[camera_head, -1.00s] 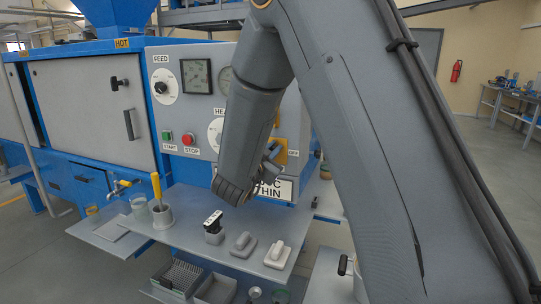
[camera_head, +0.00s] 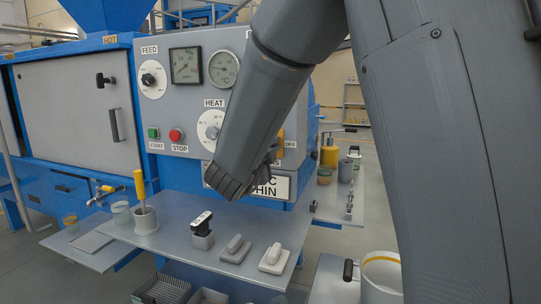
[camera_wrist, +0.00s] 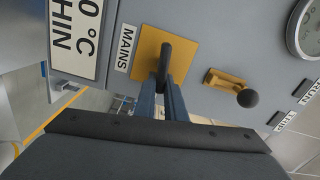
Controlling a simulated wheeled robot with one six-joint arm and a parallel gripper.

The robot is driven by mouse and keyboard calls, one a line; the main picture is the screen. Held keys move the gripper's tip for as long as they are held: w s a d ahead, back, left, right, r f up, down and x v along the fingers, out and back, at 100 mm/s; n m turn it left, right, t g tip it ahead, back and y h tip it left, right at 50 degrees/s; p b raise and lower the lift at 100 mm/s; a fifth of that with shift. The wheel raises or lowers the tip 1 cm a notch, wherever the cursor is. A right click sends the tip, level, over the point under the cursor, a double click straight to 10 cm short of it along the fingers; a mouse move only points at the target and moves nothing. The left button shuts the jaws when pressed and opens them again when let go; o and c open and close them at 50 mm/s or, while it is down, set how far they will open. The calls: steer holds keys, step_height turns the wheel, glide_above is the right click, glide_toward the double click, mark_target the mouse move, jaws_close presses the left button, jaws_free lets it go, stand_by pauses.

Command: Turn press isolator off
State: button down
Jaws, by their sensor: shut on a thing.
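The isolator, labelled MAINS, is a dark handle (camera_wrist: 178,56) on a yellow plate (camera_wrist: 150,44) on the grey panel. In the head view my gripper (camera_head: 272,156) is mostly hidden behind my wrist. I cannot tell the handle's exact angle.
A small lever with a black knob (camera_wrist: 247,98) sits close by, near the RUN and TRIP labels. Below the panel, a shelf (camera_head: 187,235) holds a cup with a yellow-handled tool (camera_head: 141,190) and several small blocks.

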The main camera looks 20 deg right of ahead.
steer(key=shift+f+m+b, duration=0.25)
steer(key=shift+m+b, duration=0.65)
steer(key=shift+b, duration=0.1)
steer(key=c, duration=1.8)
jaws_free()
steer(key=v, duration=0.7)
steer(key=shift+s+a+b, duration=0.25)
steer(key=shift+s+b, duration=0.05)
